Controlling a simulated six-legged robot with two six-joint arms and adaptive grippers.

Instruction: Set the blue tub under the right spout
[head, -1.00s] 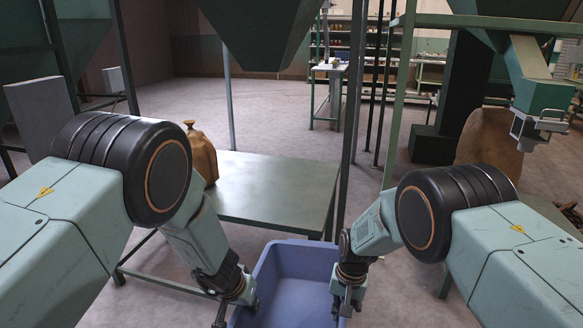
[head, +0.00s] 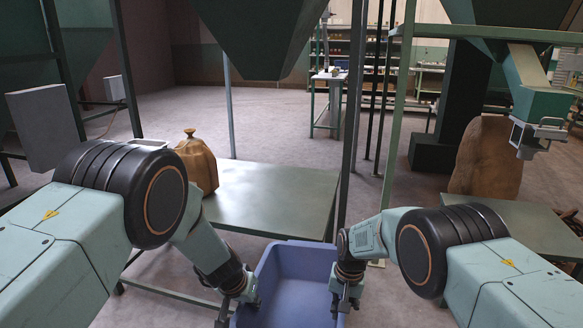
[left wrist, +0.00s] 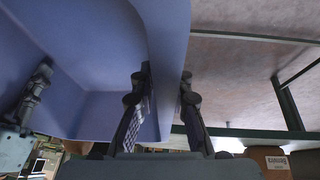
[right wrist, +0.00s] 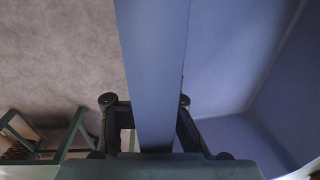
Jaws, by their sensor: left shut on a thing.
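The blue tub (head: 296,272) is low in the middle of the head view, between my arms. It looks empty. My left gripper (head: 236,310) is shut on its left wall; the wall also shows between the fingers in the left wrist view (left wrist: 168,75). My right gripper (head: 345,302) is at the opposite wall, and its fingers straddle that wall in the right wrist view (right wrist: 147,102). The right spout (head: 541,104), green with a pale metal gate (head: 530,138), hangs at the upper right, well apart from the tub. The tub's underside is hidden.
A green table (head: 270,200) stands just beyond the tub, with a tied brown sack (head: 198,166) on its left. Another table (head: 530,225) stands at the right below the spout, near a large brown sack (head: 485,160). Green posts (head: 398,110) rise between them.

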